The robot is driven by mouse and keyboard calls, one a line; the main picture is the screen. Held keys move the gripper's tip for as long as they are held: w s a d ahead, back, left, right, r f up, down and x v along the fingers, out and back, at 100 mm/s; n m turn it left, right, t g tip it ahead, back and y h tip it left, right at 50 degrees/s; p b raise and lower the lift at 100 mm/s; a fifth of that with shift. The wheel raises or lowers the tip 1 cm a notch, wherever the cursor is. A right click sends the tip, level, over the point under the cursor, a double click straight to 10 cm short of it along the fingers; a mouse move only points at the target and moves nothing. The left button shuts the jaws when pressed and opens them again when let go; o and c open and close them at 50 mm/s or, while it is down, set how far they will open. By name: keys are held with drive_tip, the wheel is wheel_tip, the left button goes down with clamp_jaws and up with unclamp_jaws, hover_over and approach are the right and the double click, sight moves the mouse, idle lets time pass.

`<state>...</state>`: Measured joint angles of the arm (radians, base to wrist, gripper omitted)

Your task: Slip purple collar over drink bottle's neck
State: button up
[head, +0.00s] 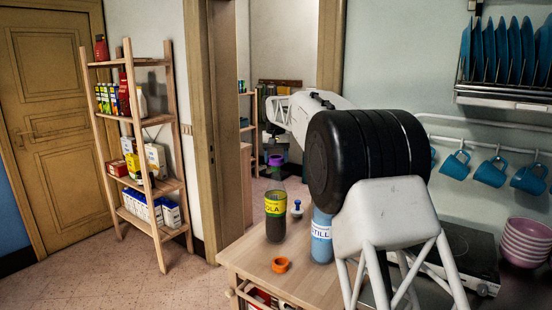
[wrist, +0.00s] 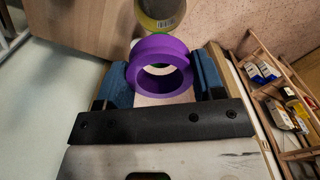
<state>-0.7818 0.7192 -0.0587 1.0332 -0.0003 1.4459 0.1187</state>
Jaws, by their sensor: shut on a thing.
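My gripper (wrist: 162,78) is shut on the purple collar (wrist: 160,46), a thick ring held between its two blue fingers. In the head view the collar (head: 276,160) shows small, at the top of the dark cola bottle (head: 275,228). That bottle stands upright on the wooden table, with a yellow label and a pale, clear upper part. In the wrist view the bottle (wrist: 161,14) is just beyond the collar, partly hidden by it. I cannot tell whether the collar is around the neck or just above or beside it.
On the wooden table (head: 260,262) an orange ring (head: 281,265) lies in front of the cola bottle. A blue STILL bottle (head: 321,240) stands to the right, and a small blue-and-white item (head: 297,208) is behind. A stocked shelf (head: 160,140) stands at the left.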

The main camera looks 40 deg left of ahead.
sight(276, 173)
drive_tip(key=shift+f, duration=3.3)
idle(0.5)
drive_tip(key=o, duration=1.2)
drive_tip(key=shift+o, duration=0.2)
drive_tip(key=shift+r, duration=0.15)
drive_tip(key=shift+r, duration=3.8)
